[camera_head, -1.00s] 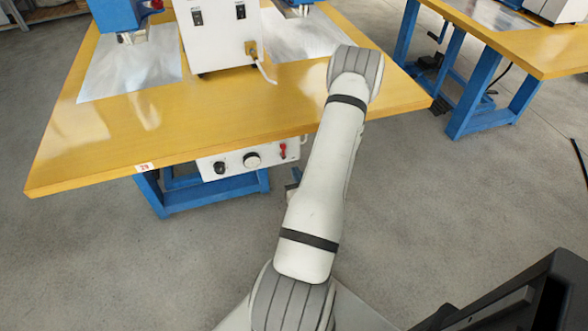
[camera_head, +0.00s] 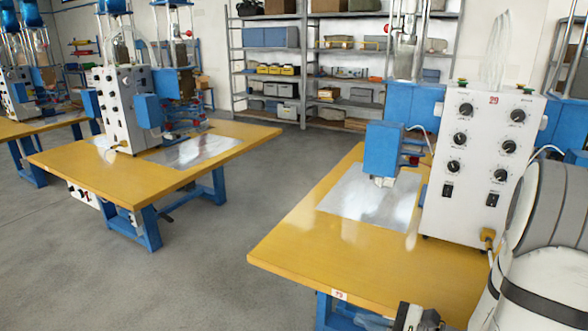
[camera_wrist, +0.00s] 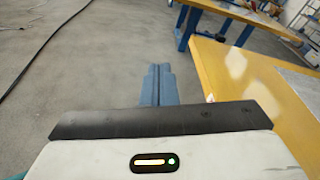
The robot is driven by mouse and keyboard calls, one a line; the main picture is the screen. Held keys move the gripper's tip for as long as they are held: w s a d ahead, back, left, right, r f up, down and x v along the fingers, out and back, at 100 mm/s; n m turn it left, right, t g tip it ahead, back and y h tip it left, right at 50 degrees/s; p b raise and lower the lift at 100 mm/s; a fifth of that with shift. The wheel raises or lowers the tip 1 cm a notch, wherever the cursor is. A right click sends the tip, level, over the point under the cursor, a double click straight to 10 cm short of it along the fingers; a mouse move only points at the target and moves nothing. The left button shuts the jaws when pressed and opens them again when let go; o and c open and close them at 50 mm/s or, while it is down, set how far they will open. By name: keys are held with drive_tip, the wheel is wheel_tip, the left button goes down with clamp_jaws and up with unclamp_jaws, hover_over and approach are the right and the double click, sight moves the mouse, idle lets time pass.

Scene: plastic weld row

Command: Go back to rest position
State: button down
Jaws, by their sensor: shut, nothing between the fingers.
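The task names no object apart from my own arm. In the head view, my arm fills the lower right corner, beside and partly in front of the near yellow table (camera_head: 300,245). Part of my gripper (camera_head: 415,319) shows at the bottom edge, close to the table's front edge; the rest is cut off by the frame. In the wrist view, the white and black body of my gripper (camera_wrist: 162,120) fills the bottom. The gripper is shut and nothing is held. The table edge (camera_wrist: 225,80) is close on its right.
A white control box (camera_head: 480,165) and a blue welding head (camera_head: 383,150) stand on the near table. Another yellow table (camera_head: 80,165) with machines is at the left. Grey shelves (camera_head: 305,65) line the back. The floor (camera_head: 215,260) between the tables is clear.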

drive_tip(key=s+a+r+n+g+h+p, duration=0.35)
drive_tip(key=s+a+r+n+g, duration=0.3)
drive_tip(key=s+n+g, duration=0.45)
drive_tip(key=d+r+n+t+h+p, duration=0.3)
drive_tip(key=d+r+n+t+h, duration=0.1)
drive_tip(key=r+n+h, duration=0.5)
drive_tip(key=shift+w+d+n+t+h, duration=0.2)
drive_tip(key=shift+n+t+h, duration=0.15)
drive_tip(key=shift+n, duration=0.15)
